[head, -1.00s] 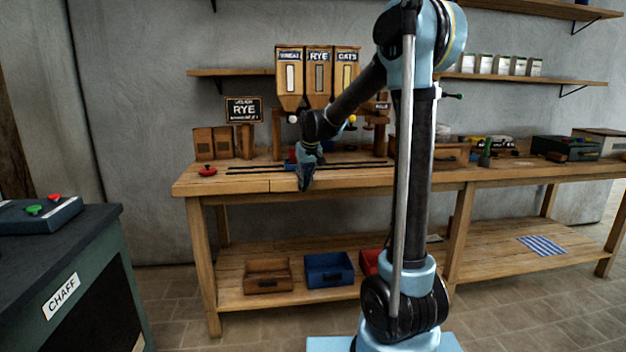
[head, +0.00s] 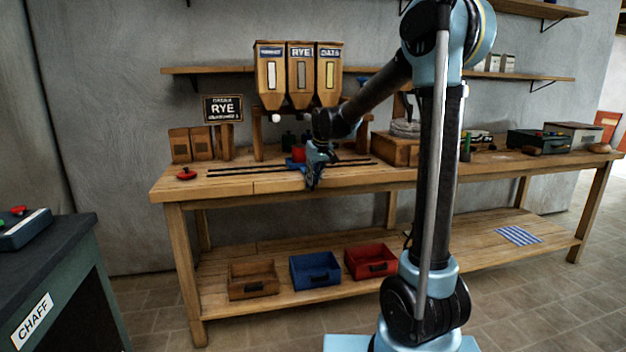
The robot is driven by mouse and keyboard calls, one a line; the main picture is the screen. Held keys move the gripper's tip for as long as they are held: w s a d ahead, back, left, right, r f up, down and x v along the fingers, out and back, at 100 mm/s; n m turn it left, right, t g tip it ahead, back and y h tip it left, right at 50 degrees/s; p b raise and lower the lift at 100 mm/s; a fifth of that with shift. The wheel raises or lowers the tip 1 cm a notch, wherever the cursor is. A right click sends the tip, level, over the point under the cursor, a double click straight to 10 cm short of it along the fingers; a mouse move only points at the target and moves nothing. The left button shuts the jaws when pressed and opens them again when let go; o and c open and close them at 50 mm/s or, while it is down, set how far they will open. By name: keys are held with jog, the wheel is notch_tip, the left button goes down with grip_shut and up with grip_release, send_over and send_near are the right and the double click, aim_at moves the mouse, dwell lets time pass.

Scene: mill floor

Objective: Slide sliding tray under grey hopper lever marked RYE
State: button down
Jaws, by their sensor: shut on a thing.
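The three wooden hoppers stand at the back of the bench, labelled WHEAT (head: 270,75), RYE (head: 300,75) and OATS (head: 328,75). Black rails (head: 240,172) run left to right on the bench top below them. A small blue piece (head: 294,165), seemingly the sliding tray, sits on the rails with a red item (head: 298,154) on or just behind it, roughly below the RYE hopper. My gripper (head: 312,184) is shut at its front right, seemingly on the tray; the grip itself is hidden. A white knob (head: 275,118) shows under the WHEAT hopper. My arm hides the other levers.
A sign reading RYE (head: 222,108) stands behind the bench's left end. A red knob (head: 186,174) is on the left of the bench top. Wooden, blue (head: 315,270) and red bins sit on the lower shelf. A CHAFF cabinet (head: 100,270) is front left.

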jog(key=c, duration=1.6)
grip_release()
jog(key=shift+c, duration=0.2)
jog(key=shift+s, duration=0.1)
jog(key=v, duration=1.1)
jog(key=shift+r, duration=0.4)
jog(key=shift+s, duration=0.1)
jog(key=s+d+f+m, duration=0.1)
jog(key=s+d+f, duration=0.3)
jog(key=s+d, duration=0.6)
jog(key=s+d+f+m, duration=0.1)
jog(key=s+d+f, duration=0.3)
jog(key=s+f, duration=0.2)
jog(key=s+d+f+m+g+h, duration=0.1)
jog(key=s+d+f, duration=0.4)
jog(key=s, duration=0.6)
jog(key=s+d+f+m+h, duration=0.1)
jog(key=s+d+f, duration=0.3)
jog(key=s+f, duration=0.4)
jog(key=shift+s+d+m+g, duration=0.15)
jog(key=shift+s+m+g, duration=0.15)
jog(key=shift+m, duration=0.4)
